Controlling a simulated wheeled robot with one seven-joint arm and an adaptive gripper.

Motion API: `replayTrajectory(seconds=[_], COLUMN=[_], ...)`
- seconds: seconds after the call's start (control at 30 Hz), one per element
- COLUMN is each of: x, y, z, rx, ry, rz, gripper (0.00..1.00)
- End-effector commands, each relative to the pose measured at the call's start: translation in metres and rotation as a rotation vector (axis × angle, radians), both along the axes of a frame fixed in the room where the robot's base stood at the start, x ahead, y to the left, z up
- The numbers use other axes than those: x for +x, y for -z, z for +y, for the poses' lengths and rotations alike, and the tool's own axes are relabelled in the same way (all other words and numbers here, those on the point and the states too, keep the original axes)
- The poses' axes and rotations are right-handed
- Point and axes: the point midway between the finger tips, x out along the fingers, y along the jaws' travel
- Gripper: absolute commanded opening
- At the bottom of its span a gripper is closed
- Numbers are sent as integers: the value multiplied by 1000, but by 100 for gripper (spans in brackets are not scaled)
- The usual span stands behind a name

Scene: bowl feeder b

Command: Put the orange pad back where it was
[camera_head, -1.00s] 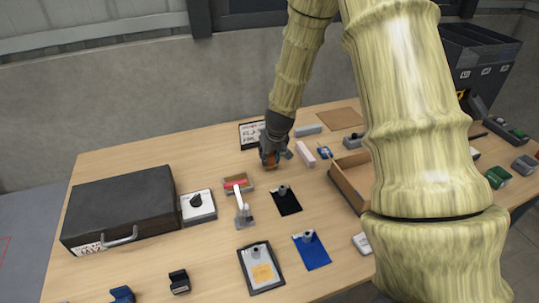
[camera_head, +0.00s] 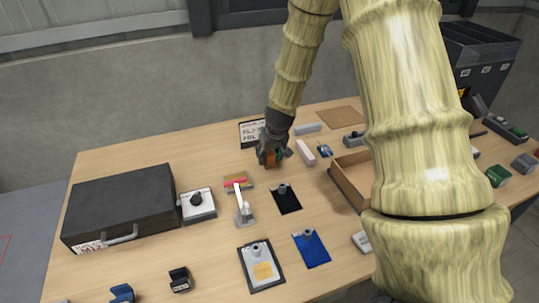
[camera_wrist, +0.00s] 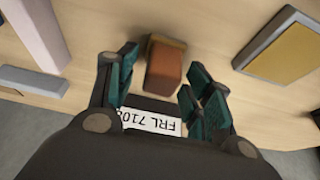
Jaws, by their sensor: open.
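An orange-brown block (camera_wrist: 165,62), which looks like the orange pad, shows between the fingers in the wrist view. In the head view its orange side (camera_head: 270,158) shows at the fingertips, partly covered by them. My gripper (camera_wrist: 160,78) is open around the block, with a visible gap on each side. In the head view my gripper (camera_head: 271,157) is low over the back middle of the table, pointing down. The block appears to rest on the wood, though its underside is hard to see.
A lettered plate (camera_head: 251,132) stands just behind my gripper. A pink block (camera_head: 305,152) is close on the right. A black case (camera_head: 120,208) is at left; an open wooden box (camera_head: 345,187) is right.

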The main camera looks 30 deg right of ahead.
Motion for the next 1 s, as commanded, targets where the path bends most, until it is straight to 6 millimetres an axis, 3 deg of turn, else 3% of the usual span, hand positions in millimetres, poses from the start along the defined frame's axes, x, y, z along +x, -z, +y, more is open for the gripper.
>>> replayTrajectory(seconds=[0.7,1.0], x=[-34,-42], y=[-88,-106], z=[8,9], rx=[-2,-1], ry=[-1,0], rz=[-3,0], gripper=[51,51])
